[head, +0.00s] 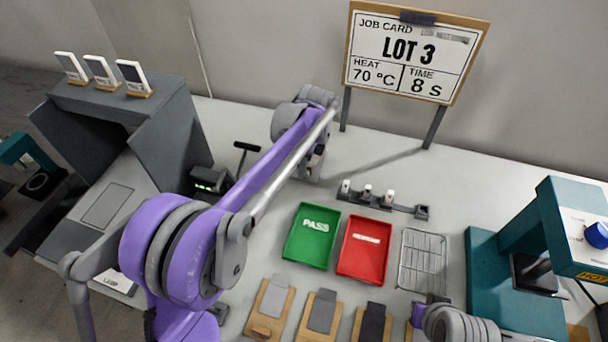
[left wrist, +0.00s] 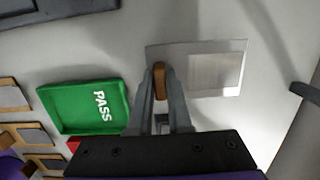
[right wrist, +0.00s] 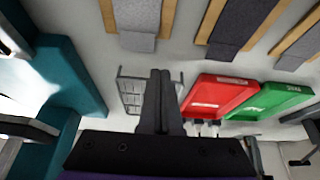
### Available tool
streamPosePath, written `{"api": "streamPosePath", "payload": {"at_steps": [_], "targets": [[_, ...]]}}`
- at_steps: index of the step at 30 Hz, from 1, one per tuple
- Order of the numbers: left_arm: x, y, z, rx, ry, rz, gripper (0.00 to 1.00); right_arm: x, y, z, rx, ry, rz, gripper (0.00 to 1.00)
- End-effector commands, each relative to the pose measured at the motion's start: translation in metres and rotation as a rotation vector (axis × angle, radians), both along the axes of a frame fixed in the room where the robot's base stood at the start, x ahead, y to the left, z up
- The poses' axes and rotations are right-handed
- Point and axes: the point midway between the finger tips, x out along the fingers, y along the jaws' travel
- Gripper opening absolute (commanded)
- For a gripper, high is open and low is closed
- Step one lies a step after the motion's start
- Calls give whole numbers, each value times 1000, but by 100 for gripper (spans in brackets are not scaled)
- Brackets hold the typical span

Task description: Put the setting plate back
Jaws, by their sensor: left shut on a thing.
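My left gripper (left wrist: 162,98) is shut on the brown handle (left wrist: 160,80) of a thin pale grey plate (left wrist: 217,70), which looks like the setting plate. The plate has a lighter square on its right part. Whether it touches the table I cannot tell. In the head view my left gripper (head: 314,165) is over the table's back part, below the job card, and the plate is mostly hidden there. My right gripper (right wrist: 160,85) is shut and empty, above the wire rack (right wrist: 135,90); its wrist shows at the lower right of the head view.
A green PASS tray (head: 312,236) and a red tray (head: 365,248) lie mid-table, beside the wire rack (head: 422,262). Several wooden boards with grey swatches (head: 320,312) line the front. A teal press (head: 545,235) stands right, a grey booth (head: 165,130) left. The job card (head: 415,55) stands behind.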

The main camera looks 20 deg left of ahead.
Motion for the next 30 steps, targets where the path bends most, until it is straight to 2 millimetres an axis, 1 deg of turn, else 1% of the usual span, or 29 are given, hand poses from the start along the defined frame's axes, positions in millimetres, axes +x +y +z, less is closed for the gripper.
{"api": "streamPosePath", "payload": {"at_steps": [5, 10, 18, 22, 23, 24, 27, 30], "targets": [[0, 0, -15, 0, 0, 1, 0, 0, 0, -1, 0, 0, 0, 0], [0, 0, -39, 0, 0, 1, 0, 0, 0, -3, 0, 1, 0, 0], [0, 0, -41, 0, 0, 1, 0, 0, 0, -3, 0, 1, 0, 0], [0, 0, -45, 0, 0, 1, 0, -1, 0, -6, 0, 2, 0, 0], [0, 0, -44, 0, 0, 1, 22, -1, 0, -5, 0, 2, 0, 0], [0, 0, -44, 0, 0, 1, 30, -1, 0, -5, 0, 2, 0, 0], [0, 0, -44, 0, 0, 1, 47, -1, 0, -5, 0, 2, 0, 0], [0, 0, -44, 0, 0, 1, 47, -1, 0, -5, 0, 2, 0, 0]]}}
